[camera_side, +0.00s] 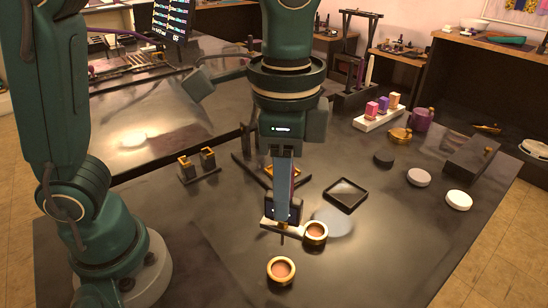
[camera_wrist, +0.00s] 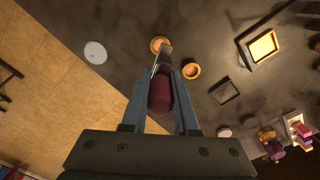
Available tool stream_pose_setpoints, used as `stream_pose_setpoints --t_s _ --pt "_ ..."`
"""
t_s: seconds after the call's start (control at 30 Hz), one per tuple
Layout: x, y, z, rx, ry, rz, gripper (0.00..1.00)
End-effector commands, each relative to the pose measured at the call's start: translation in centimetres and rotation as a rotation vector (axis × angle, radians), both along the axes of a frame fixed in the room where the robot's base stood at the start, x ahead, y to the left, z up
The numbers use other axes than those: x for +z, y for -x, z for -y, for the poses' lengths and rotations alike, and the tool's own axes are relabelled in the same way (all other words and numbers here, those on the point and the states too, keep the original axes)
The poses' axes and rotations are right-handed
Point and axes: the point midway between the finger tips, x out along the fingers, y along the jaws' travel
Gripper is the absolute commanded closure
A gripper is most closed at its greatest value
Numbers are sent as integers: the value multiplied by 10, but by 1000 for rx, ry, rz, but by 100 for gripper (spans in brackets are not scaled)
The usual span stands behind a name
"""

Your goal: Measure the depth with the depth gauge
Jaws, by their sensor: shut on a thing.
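My gripper (camera_side: 283,210) points down over the table, shut on the depth gauge. In the side view the gauge shows as a pale and brass crossbar (camera_side: 275,225) with a thin rod below it. In the wrist view a dark red part (camera_wrist: 160,95) sits between my fingers. One brass-rimmed cup (camera_side: 315,233) with a copper-coloured inside stands close to the right end of the crossbar; I cannot tell whether they touch. A second such cup (camera_side: 281,271) stands nearer the camera. The wrist view also shows two orange-rimmed cups, one at the gauge's tip (camera_wrist: 159,43) and one to its right (camera_wrist: 191,71).
A square dark-framed tray (camera_side: 346,195) lies right of my gripper. A dark puck (camera_side: 384,159), white pucks (camera_side: 419,177) and a long grey block (camera_side: 470,158) stand farther right. A white rack (camera_side: 378,119) holds coloured blocks at the back. The front right tabletop is clear.

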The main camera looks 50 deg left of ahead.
Motion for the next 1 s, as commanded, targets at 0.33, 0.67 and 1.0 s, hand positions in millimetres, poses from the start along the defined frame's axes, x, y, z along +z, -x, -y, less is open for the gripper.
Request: stream_pose_setpoints --t_s 0.33,0.67,1.0 --pt "-16 1 -1 1 -1 -3 100" --pt "-46 1 -1 1 -1 -3 100" --pt "-60 0 -1 1 -1 -1 100"
